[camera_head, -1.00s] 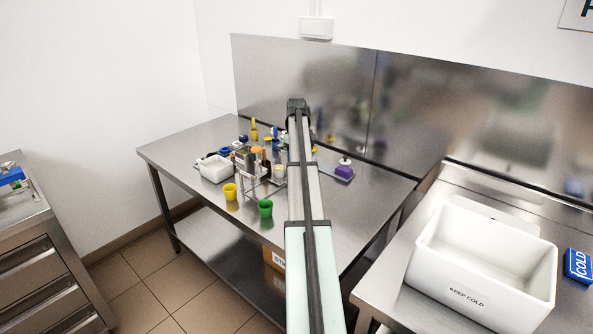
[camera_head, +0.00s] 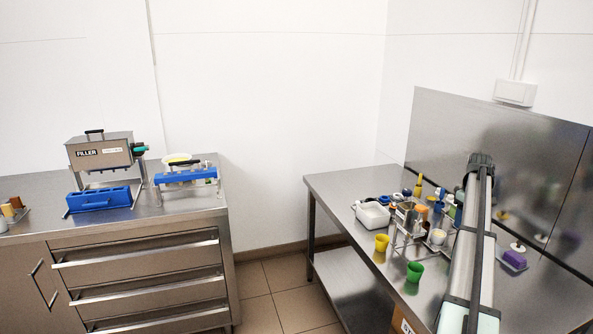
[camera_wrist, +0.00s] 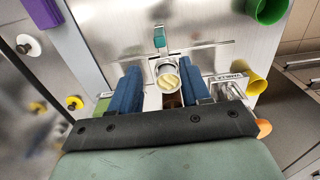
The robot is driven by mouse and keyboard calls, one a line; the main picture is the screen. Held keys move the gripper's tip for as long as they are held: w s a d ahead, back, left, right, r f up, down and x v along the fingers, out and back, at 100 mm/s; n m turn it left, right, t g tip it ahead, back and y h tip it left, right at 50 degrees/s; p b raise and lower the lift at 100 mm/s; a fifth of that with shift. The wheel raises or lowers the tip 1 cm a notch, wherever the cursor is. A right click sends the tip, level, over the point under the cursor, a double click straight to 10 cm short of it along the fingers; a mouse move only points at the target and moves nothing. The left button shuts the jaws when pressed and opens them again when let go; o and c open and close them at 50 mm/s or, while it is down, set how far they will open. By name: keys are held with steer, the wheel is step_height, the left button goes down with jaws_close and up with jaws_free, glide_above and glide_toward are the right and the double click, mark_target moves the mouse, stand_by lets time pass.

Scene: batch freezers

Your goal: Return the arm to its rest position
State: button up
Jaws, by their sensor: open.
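My arm (camera_head: 472,235) stretches out over the right-hand steel table in the head view, its far end (camera_head: 481,160) above the back of the table. The head view does not show my gripper's fingers clearly. In the wrist view my gripper (camera_wrist: 161,75) is open, with two blue fingers apart and nothing held between them. A small round cup with pale yellow contents (camera_wrist: 168,82) shows between the fingers, in a metal stand below. I cannot tell how far beneath the fingers it is.
A yellow cup (camera_head: 381,243) and a green cup (camera_head: 414,271) stand at the table's front, near a white tub (camera_head: 372,215) and several bottles. A purple block (camera_head: 514,258) lies right of my arm. A filler machine (camera_head: 100,150) stands on the left counter, across a floor gap.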

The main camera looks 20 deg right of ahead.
steer(key=w+a+r+t+h, duration=0.3)
steer(key=w+a, duration=0.2)
steer(key=w, duration=0.4)
steer(key=w+a+r+t+h, duration=0.25)
steer(key=w+a+r, duration=0.2)
steer(key=w, duration=0.45)
steer(key=s+a+f+n+g+y, duration=0.1)
steer(key=a+f+n+y, duration=0.15)
steer(key=a+f, duration=1.15)
steer(key=s+a+f+n+y, duration=0.1)
steer(key=a+f+y, duration=0.2)
steer(key=a+f, duration=1.15)
steer(key=s+a+f+m+g+y, duration=0.1)
steer(key=s+a+f+g, duration=0.2)
steer(key=s+a+f, duration=0.8)
steer(key=s+a+f+m+g, duration=0.1)
steer(key=s+a+f+g, duration=0.2)
steer(key=s+a+f, duration=0.75)
steer(key=s+a+f+g, duration=0.1)
steer(key=s+f, duration=0.3)
steer(key=s, duration=0.7)
steer(key=s+a+f+m+g, duration=0.1)
steer(key=s+f, duration=0.3)
steer(key=s, duration=0.7)
steer(key=s+a+f+g+h, duration=0.1)
steer(key=s+a+f+g, duration=0.2)
steer(key=s, duration=0.9)
step_height(320, 180, down, 2)
steer(key=shift+a, duration=0.2)
